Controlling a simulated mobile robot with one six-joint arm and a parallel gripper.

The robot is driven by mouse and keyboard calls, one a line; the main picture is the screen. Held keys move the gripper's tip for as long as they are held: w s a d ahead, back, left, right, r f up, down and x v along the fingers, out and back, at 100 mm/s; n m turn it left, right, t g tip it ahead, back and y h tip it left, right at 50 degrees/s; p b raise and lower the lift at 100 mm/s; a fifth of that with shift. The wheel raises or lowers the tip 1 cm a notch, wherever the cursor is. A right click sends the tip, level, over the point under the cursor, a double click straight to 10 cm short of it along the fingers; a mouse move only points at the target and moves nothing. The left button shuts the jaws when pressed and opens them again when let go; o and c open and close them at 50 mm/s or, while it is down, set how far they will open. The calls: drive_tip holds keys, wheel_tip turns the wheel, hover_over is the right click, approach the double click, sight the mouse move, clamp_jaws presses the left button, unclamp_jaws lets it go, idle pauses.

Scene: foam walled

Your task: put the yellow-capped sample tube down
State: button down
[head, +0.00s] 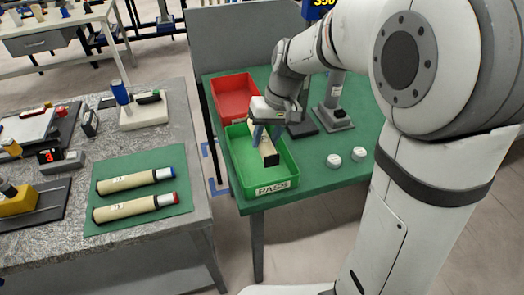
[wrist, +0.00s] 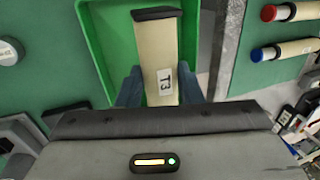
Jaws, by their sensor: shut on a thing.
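My gripper (head: 266,137) is shut on a cream sample tube (head: 267,152), which also shows in the wrist view (wrist: 157,48). The tube has a "T3" label and a dark end facing away from my wrist. Its other end is hidden by the gripper, so I see no yellow cap. The tube is over the green PASS tray (head: 246,196), within its walls as seen from the head. I cannot tell whether it touches the tray floor. The tray also shows in the wrist view (wrist: 93,38).
A red tray (head: 236,84) stands behind the green one. Two white round pieces (head: 334,160) and a grey stand (head: 333,118) are to the right. On the left bench, a blue-capped tube (head: 135,180) and a red-capped tube (head: 135,207) lie on a green mat (head: 150,162).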

drive_tip(key=shift+f, duration=4.7)
drive_tip(key=c, duration=1)
unclamp_jaws()
drive_tip(key=s+v, duration=0.1)
drive_tip(key=v, duration=1.1)
drive_tip(key=s+d+m+t+h, duration=0.2)
drive_tip(key=s+d, duration=0.8)
drive_tip(key=s, duration=0.5)
drive_tip(key=shift+r+m+t+h, duration=0.25)
drive_tip(key=shift+m+t+h, duration=0.15)
drive_tip(key=shift+m+t, duration=0.25)
drive_tip(key=shift+s, duration=0.1)
